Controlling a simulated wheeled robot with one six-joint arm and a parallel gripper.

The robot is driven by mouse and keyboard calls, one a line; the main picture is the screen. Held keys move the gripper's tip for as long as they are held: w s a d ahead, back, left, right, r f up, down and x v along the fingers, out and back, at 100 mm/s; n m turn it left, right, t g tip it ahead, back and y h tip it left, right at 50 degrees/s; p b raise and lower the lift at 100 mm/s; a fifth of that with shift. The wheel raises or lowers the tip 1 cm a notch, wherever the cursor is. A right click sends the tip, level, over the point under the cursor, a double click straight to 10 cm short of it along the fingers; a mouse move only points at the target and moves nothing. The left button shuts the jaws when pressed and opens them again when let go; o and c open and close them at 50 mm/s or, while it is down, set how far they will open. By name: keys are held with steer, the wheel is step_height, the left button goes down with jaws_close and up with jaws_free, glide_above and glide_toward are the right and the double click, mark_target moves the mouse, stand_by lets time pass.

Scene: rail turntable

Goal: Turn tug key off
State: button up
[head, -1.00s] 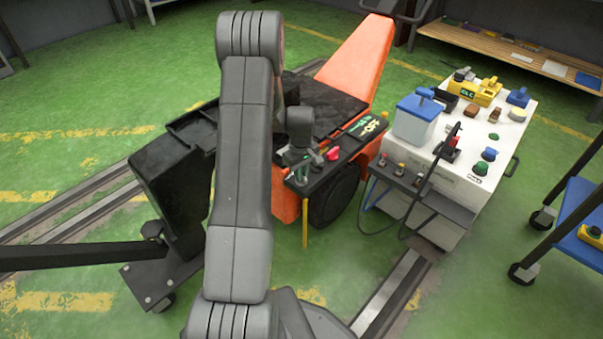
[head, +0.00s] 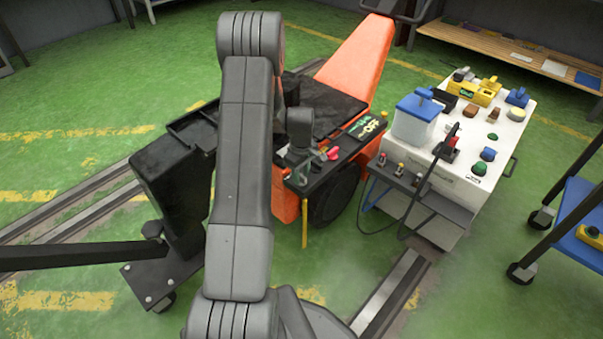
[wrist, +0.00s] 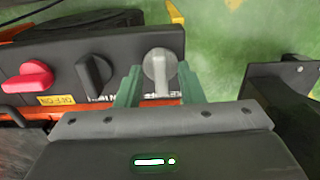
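The tug's black control panel (wrist: 125,55) fills the upper left of the wrist view. It has a grey key-like knob (wrist: 160,68) with its narrow handle pointing down in the picture, a black knob (wrist: 93,72) and a red knob (wrist: 27,77). My gripper (wrist: 160,82) has its two green fingers apart, one on each side of the grey knob. A gap shows beside the narrow handle; I cannot tell whether the tips touch the round base. In the head view my gripper (head: 299,157) is over the panel's near end, left of the red knob (head: 333,154), and hides the grey knob.
The orange tug (head: 355,60) stands behind my arm. A white cart (head: 455,165) with several coloured controls is to its right, with a black cable hanging in front. A blue-topped trolley (head: 580,215) is at the far right. Green floor is open in front.

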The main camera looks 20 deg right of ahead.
mark_target(302, 175)
step_height(302, 175, up, 14)
steer(key=p, duration=0.4)
steer(key=shift+f, duration=0.1)
stand_by(0.3)
step_height(302, 175, down, 14)
steer(key=b, duration=0.4)
steer(key=shift+f, duration=0.1)
steer(key=shift+m, duration=0.6)
steer(key=shift+r, duration=0.2)
